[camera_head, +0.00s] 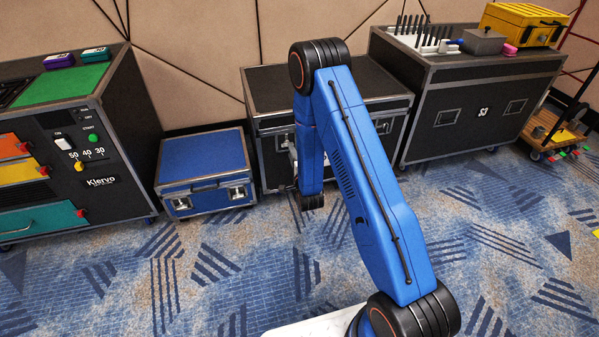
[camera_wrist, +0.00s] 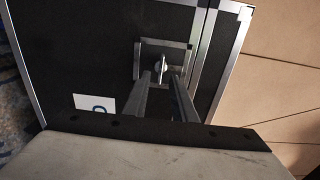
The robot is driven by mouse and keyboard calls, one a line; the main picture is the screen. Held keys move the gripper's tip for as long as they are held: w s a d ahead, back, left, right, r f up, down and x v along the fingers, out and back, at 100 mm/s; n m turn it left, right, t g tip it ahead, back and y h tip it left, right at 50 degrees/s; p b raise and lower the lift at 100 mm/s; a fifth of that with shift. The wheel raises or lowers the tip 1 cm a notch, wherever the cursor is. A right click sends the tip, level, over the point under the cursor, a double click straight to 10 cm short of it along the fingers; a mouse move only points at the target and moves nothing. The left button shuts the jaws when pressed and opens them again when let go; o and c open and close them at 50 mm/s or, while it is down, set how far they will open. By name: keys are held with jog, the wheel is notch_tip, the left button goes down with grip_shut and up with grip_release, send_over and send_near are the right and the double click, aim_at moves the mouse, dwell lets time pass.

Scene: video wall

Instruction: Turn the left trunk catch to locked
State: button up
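The black trunk (camera_head: 268,165) with metal edges stands against the wall, behind my blue arm. Its left catch is mostly hidden by my arm in the head view. In the wrist view, a catch (camera_wrist: 162,66) sits on a square metal plate on the trunk's black face (camera_wrist: 85,45), beside the lid seam. Its thin upright wing runs roughly parallel to that seam in the picture. My gripper (camera_wrist: 162,78) has its two fingers apart, tips at either side of the wing's lower end. Contact cannot be told. The trunk's right catch (camera_head: 384,127) shows right of my arm.
A blue case (camera_head: 205,165) with two metal catches stands close left of the trunk. A dark console (camera_head: 100,150) is further left. Patterned carpet (camera_head: 220,275) in front is clear. A white label (camera_wrist: 95,103) is near the catch.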

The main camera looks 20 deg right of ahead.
jog(key=s, duration=1.3)
jog(key=shift+s, duration=0.15)
jog(key=w+d+r+n+g, duration=0.1)
jog(key=w+r+n+g, duration=0.25)
jog(key=r, duration=0.65)
jog(key=s+d+r+n+g, duration=0.1)
jog(key=s+r+n+g, duration=0.2)
jog(key=s+r+n, duration=0.55)
jog(key=s+d+r+n+g, duration=0.1)
jog(key=s+r, duration=0.3)
jog(key=s, duration=0.7)
jog(key=s+d+r+n+g, duration=0.2)
jog(key=s+r, duration=0.3)
jog(key=s, duration=0.6)
jog(key=s+d+r+n+g, duration=0.1)
jog(key=s+r+n+g, duration=0.2)
jog(key=s, duration=0.8)
notch_tip(320, 180, up, 2)
jog(key=shift+s+d+r+g, duration=0.15)
jog(key=shift+s+d+g, duration=0.05)
jog(key=shift+s+g, duration=0.15)
